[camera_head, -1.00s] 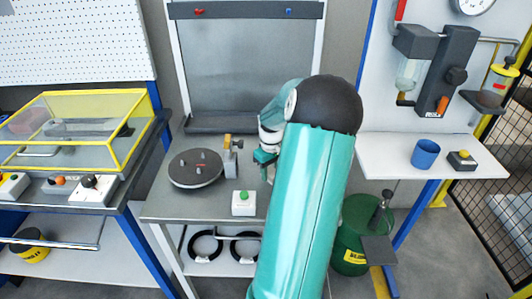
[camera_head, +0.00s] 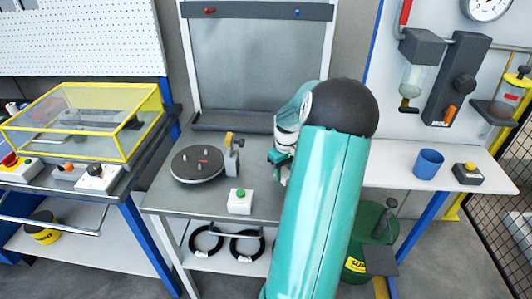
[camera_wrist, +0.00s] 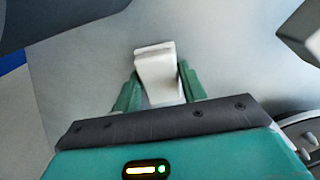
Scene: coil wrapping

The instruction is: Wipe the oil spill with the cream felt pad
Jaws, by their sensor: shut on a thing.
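The cream felt pad (camera_wrist: 157,66) shows as a pale block in the wrist view. It sits between the two green fingers of my gripper (camera_wrist: 157,86), which is shut on it. Grey table surface lies behind and around the pad; whether the pad touches it I cannot tell. In the head view my gripper (camera_head: 279,160) is over the right part of the grey middle table (camera_head: 160,205), partly hidden by my arm, and the pad cannot be made out there. No oil spill can be made out in either view; my arm covers part of the table.
A dark turntable (camera_head: 197,163) with small pegs and a white box with a green button (camera_head: 240,201) stand on the table, left of my gripper. A yellow-framed clear case (camera_head: 85,120) is at left. A blue cup (camera_head: 428,162) stands on the right bench.

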